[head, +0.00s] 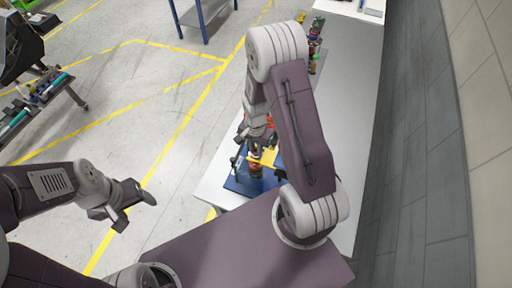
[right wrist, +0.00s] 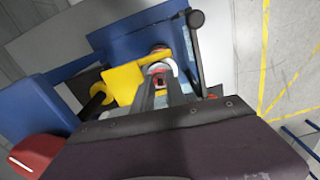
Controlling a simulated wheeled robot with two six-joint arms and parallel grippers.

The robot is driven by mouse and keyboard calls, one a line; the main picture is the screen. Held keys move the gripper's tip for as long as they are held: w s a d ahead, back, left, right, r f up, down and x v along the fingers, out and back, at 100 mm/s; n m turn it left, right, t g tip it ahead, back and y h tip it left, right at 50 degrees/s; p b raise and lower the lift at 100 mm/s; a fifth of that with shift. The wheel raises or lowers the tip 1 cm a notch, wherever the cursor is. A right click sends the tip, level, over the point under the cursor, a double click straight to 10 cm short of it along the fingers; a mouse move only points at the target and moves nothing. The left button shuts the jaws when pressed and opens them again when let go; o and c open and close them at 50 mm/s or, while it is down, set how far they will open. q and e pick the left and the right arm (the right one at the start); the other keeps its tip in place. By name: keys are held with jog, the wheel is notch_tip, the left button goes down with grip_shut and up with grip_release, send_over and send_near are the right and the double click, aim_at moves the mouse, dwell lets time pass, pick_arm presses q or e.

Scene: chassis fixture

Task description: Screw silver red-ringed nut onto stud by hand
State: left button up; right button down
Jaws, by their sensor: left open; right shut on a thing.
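The silver nut (right wrist: 160,68) with its red ring shows between the fingertips of my right gripper (right wrist: 161,85) in the right wrist view. The gripper is shut on it, right at the fixture beside a yellow part (right wrist: 123,82). The stud is hidden by the nut and fingers, so I cannot tell whether they are engaged. In the head view, my right gripper (head: 258,140) is over the fixture's blue base (head: 238,187), partly covered by my arm. My left gripper (head: 130,200) is open and empty, over the floor left of the table.
A dark rod with a round end (right wrist: 195,20) stands close beside my right gripper. A red rounded part (right wrist: 38,155) is at lower left in the wrist view. The white table (head: 350,110) runs away from me, with several coloured items (head: 315,50) at its far end.

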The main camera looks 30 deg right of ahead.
jog(key=shift+m, duration=1)
jog(key=c, duration=1.3)
grip_release()
notch_tip(320, 180, up, 7)
jog(key=p, duration=0.6)
jog(key=shift+r, duration=1)
